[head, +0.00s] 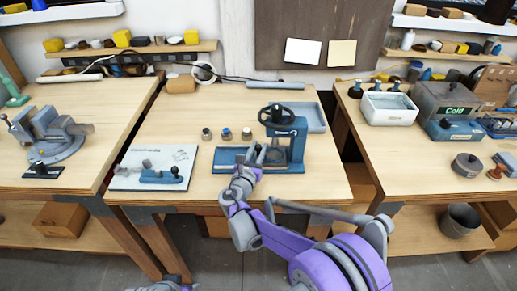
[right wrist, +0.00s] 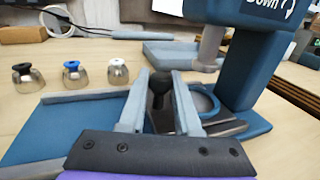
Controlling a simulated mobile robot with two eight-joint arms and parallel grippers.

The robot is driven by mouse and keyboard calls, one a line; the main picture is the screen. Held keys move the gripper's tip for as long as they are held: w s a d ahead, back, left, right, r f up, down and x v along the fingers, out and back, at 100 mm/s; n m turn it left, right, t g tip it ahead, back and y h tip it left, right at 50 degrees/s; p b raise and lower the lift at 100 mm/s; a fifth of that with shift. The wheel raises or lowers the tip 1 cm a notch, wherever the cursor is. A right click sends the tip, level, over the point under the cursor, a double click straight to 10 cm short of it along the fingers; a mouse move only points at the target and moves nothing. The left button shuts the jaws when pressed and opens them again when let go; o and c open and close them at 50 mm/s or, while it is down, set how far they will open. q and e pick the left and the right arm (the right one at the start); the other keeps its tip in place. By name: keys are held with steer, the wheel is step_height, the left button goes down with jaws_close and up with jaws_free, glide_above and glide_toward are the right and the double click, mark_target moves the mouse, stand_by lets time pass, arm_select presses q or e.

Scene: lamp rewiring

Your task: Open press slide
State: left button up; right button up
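The blue press (head: 297,145) with a dark handwheel (head: 277,115) stands on the middle bench. Its flat blue base holds a round ring seat (right wrist: 203,104) under the ram (right wrist: 208,48). A dark knob (right wrist: 160,84) on a dark mount stands at the base, left of the seat. My right gripper (right wrist: 160,76) has one finger on each side of this knob. Whether the fingers press on it or only surround it is unclear. A grey part of my left arm shows at the bottom edge of the head view; its finger state cannot be read.
Three small metal cups (right wrist: 72,76) with coloured tops stand left of the press. A white board (head: 150,160) with a blue fixture lies further left. A blue tray (head: 312,118) lies behind the press. The bench front left of the press is partly clear.

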jaws_close()
stand_by(1.0)
